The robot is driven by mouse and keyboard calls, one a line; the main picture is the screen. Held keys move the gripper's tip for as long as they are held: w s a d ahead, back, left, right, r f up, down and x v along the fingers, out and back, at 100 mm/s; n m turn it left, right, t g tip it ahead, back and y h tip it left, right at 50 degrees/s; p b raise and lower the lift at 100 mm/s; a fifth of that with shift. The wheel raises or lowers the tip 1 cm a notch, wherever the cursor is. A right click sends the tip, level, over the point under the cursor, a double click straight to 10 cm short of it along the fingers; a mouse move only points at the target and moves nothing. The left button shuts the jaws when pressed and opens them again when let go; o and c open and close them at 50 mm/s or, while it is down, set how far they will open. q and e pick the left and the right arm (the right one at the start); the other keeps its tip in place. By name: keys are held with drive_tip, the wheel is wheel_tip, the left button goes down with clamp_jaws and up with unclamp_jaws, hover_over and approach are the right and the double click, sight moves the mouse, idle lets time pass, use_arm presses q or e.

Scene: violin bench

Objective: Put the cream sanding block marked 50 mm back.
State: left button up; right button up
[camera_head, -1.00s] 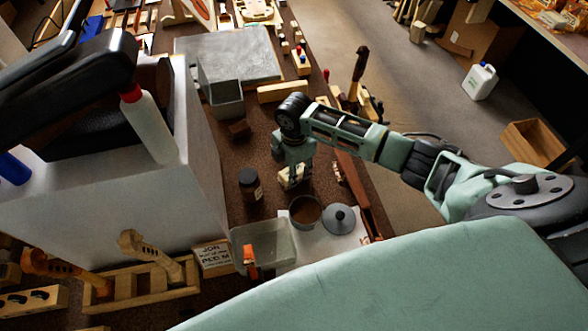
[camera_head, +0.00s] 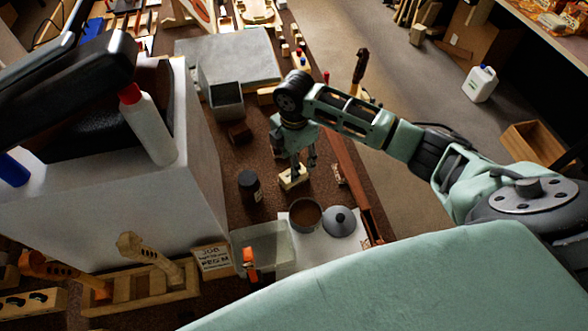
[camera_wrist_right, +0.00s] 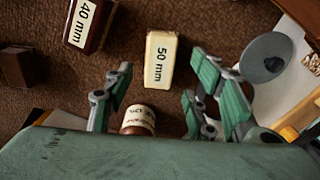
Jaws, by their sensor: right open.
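The cream sanding block marked 50 mm (camera_head: 292,178) lies on the brown bench top, below my right gripper (camera_head: 303,165). In the right wrist view the block (camera_wrist_right: 159,62) shows its 50 mm label, ahead of my right gripper (camera_wrist_right: 163,92). The gripper's fingers are spread, with clear space between them and the block. A dark brown block marked 40 mm (camera_wrist_right: 88,24) lies to its left in that view. My left gripper is not in view.
An open pot (camera_head: 305,214) and a grey lid (camera_head: 339,221) are at the near side. A clear bin (camera_head: 264,245) stands nearer still. A grey open box (camera_head: 227,100) and a small dark block (camera_head: 240,133) are farther back.

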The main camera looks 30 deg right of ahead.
wheel_tip(320, 180, up, 6)
drive_tip(key=shift+f, duration=0.15)
idle(0.6)
